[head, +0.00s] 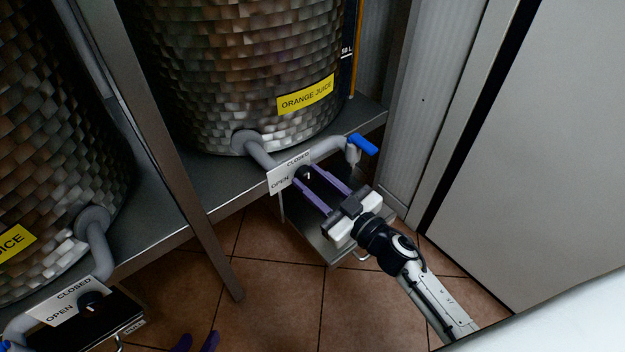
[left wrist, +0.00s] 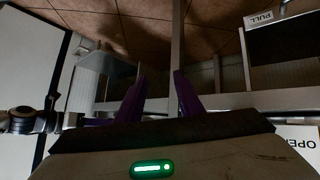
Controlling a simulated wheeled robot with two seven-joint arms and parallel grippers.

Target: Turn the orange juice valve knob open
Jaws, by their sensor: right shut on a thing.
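The orange juice tank (head: 235,75) has a yellow label reading ORANGE JUICE (head: 305,95). A grey pipe (head: 262,152) leads from it to a white plate (head: 280,178) marked OPEN and CLOSED. The black valve knob (head: 305,172) sits at this plate, partly hidden by my right gripper (head: 313,182). The right gripper's purple fingers are shut on the knob, one on each side. I cannot tell which word the knob points to. My left gripper (head: 196,343) shows only its purple fingertips at the bottom edge. In the left wrist view its fingers (left wrist: 160,98) are apart and empty.
A blue-handled tap (head: 362,145) is right of the orange juice valve. A second tank (head: 50,140) with its own OPEN/CLOSED plate (head: 68,300) and black knob (head: 90,301) stands at left. A metal shelf post (head: 165,150) rises between them. Tiled floor (head: 285,290) lies below.

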